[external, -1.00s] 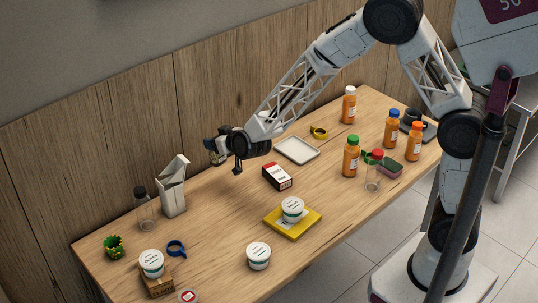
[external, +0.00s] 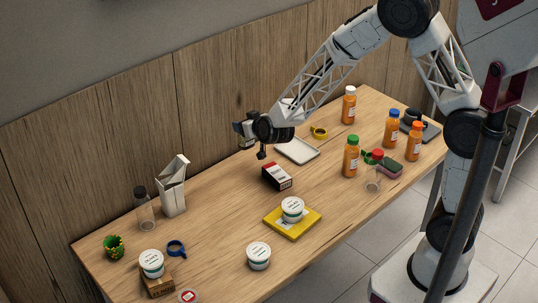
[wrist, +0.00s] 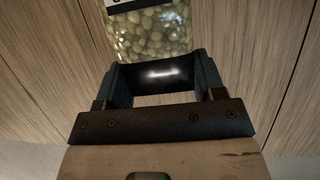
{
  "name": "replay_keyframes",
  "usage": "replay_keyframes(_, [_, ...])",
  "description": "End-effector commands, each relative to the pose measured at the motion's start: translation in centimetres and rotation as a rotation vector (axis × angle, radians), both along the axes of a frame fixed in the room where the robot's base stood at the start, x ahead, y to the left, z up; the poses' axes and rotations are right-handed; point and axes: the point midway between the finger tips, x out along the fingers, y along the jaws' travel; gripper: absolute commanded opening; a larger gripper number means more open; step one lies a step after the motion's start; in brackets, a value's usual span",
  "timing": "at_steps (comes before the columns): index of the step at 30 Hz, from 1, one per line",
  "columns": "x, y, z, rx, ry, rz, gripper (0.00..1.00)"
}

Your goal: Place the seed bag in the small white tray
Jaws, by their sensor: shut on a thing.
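The seed bag (wrist: 150,38) is clear, packed with pale round seeds, and has a white and black label at its top. My gripper (wrist: 162,72) is shut on it in the wrist view. In the external view my gripper (external: 244,131) holds the bag (external: 246,143) above the table's back edge, close to the wood wall; the bag is small and partly hidden there. The small white tray (external: 307,157) lies flat to the right of my gripper. Its visible surface is empty, and my arm passes just above its back left side.
A red, white and black box (external: 276,177) lies in front of the tray. A white carton (external: 172,190) stands left. The table between carton and box is clear.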

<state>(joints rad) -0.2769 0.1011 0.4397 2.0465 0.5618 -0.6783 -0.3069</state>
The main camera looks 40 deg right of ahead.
Motion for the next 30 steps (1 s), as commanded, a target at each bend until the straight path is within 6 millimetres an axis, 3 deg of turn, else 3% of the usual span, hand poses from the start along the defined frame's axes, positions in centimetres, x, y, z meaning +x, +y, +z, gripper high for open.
replay_keyframes(6, [-0.9, -6.4, 0.2, 0.001, 0.0, -0.09, 0.27])
replay_keyframes(18, [-3.5, -16.5, 0.3, 0.0, -0.001, -0.238, 0.27])
replay_keyframes(24, [-4.5, -19.4, 0.3, 0.0, 0.0, -0.283, 0.27])
replay_keyframes(30, [-4.9, -20.4, 0.3, 0.0, 0.0, -0.299, 0.27])
